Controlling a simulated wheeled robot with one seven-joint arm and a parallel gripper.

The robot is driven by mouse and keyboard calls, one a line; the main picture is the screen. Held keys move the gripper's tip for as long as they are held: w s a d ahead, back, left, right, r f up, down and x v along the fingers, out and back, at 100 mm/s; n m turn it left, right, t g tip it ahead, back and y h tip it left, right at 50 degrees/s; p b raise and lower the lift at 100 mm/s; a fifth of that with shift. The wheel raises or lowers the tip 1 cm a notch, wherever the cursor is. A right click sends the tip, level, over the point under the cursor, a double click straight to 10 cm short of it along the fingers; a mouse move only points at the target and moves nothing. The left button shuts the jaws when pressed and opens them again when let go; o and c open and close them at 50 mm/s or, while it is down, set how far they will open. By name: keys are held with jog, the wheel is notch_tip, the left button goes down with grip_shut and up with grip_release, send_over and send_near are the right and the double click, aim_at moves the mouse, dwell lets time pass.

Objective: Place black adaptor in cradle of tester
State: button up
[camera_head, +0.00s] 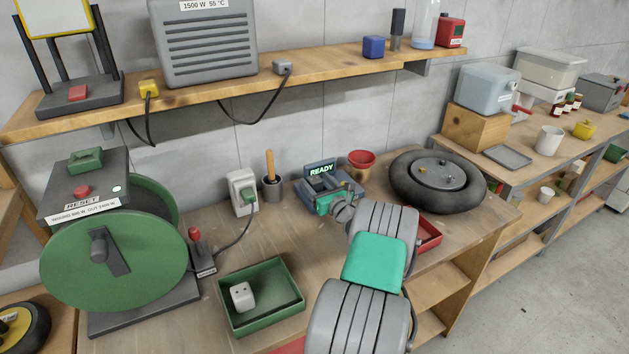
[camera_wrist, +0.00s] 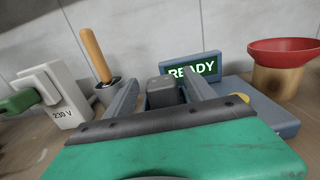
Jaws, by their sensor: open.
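The tester (camera_head: 320,172) is a blue-grey unit on the workbench with a lit READY display, which also shows in the wrist view (camera_wrist: 191,69). My gripper (camera_wrist: 160,82) is open, its two grey fingers reaching toward the tester. A dark block, apparently the black adaptor (camera_wrist: 166,92), stands between the fingers in front of the display. Its lower part is hidden by my gripper, so I cannot tell how it sits in the cradle. In the head view my gripper (camera_head: 316,199) is at the tester's front and hides the cradle.
A white 230 V box (camera_head: 242,192) with a green plug and a cup with a wooden handle (camera_head: 271,184) stand left of the tester. A red funnel (camera_head: 361,162) and tyre (camera_head: 438,180) are right. A green tray (camera_head: 262,318) holds a white adaptor (camera_head: 243,297).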

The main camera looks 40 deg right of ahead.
jog(key=b+v, duration=0.1)
jog(key=v, duration=0.9)
jog(key=shift+s, duration=0.15)
